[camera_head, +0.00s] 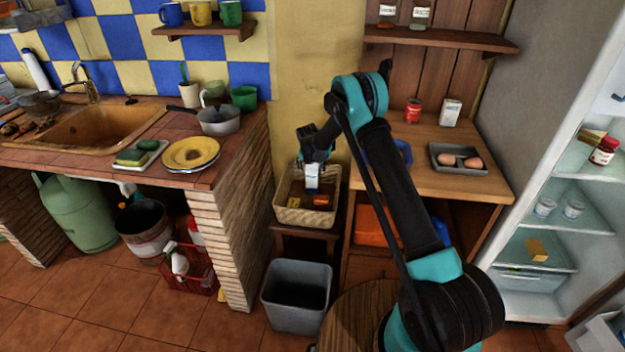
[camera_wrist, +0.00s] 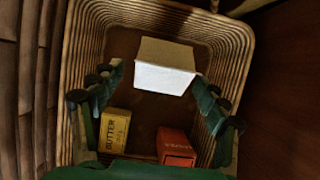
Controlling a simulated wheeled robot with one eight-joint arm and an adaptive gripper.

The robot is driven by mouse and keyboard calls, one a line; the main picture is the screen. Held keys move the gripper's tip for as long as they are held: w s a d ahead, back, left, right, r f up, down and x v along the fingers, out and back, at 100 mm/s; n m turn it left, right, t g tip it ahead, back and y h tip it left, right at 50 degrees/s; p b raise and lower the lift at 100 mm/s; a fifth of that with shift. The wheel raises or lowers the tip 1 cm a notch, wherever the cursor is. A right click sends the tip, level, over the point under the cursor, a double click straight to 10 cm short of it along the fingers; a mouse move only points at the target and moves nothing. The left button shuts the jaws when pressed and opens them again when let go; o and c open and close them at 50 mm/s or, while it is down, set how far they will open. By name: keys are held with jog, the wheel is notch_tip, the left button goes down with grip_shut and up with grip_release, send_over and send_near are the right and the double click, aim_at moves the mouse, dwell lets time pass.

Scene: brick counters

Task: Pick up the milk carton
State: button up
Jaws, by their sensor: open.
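A white carton with blue markings, which looks like the milk carton (camera_head: 312,176), stands in the wicker basket (camera_head: 306,218) under my gripper (camera_head: 314,162). In the wrist view the carton (camera_wrist: 165,69) shows as a pale block at the far side of the basket (camera_wrist: 86,40). My gripper (camera_wrist: 158,82) is open, pointing down into the basket, with one finger on each side of the carton. I cannot tell whether the fingers touch it. Its label is not readable.
A yellow butter box (camera_wrist: 115,130) and a red-orange box (camera_wrist: 176,146) lie in the basket. The basket stands on a small stool beside the brick counter wall (camera_head: 222,225).

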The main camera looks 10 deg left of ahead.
jog(key=shift+x, duration=2.3)
jog(key=shift+c, duration=0.5)
grip_shut()
